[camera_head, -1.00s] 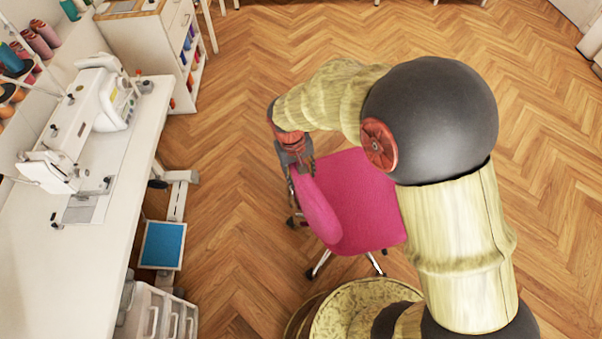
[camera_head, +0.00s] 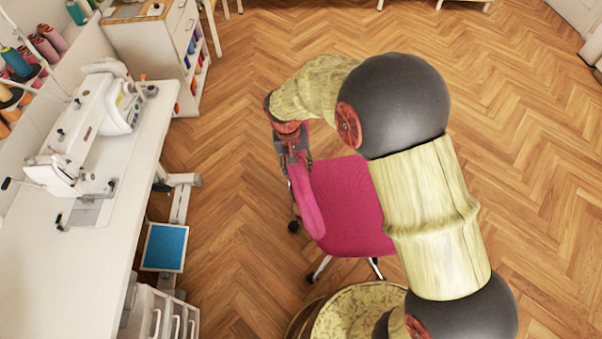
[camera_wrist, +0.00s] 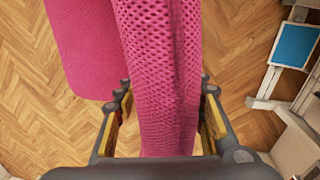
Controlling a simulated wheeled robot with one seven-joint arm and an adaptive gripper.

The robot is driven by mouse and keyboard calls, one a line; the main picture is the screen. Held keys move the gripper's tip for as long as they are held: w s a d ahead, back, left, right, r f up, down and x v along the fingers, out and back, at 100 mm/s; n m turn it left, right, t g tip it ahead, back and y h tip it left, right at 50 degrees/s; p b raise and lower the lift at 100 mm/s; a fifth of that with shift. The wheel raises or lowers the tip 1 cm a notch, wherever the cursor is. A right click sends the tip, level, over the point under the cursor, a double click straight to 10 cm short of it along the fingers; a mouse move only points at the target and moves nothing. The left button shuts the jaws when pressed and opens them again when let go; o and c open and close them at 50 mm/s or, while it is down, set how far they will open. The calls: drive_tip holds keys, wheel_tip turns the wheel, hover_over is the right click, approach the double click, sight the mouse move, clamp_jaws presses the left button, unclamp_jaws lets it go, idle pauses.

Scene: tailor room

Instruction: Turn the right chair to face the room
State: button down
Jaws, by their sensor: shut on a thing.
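The pink office chair (camera_head: 345,208) stands on the wood floor in front of me, to the right of the sewing table. Its backrest (camera_head: 308,200) is on the left side of the seat, which extends to the right. My gripper (camera_head: 298,168) is shut on the top of the backrest from above. In the wrist view the mesh backrest (camera_wrist: 160,75) runs between the two fingers of my gripper (camera_wrist: 162,115), with the seat (camera_wrist: 82,50) to its left. My arm hides part of the seat's right side.
The white sewing table (camera_head: 95,240) with a sewing machine (camera_head: 85,130) runs along the left. A blue pedal panel (camera_head: 165,247) and a drawer unit (camera_head: 160,315) are beneath or beside it. Open floor (camera_head: 530,150) lies to the right and behind the chair.

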drive_tip(key=shift+w+m, duration=0.3)
drive_tip(key=shift+w, duration=0.35)
drive_tip(key=c, duration=1.1)
unclamp_jaws()
drive_tip(key=shift+o, duration=0.2)
drive_tip(key=shift+a+r, duration=0.1)
drive_tip(key=r, duration=0.4)
drive_tip(key=a+r, duration=0.1)
drive_tip(key=r, duration=0.6)
drive_tip(key=shift+a+r, duration=0.25)
drive_tip(key=shift+r, duration=0.1)
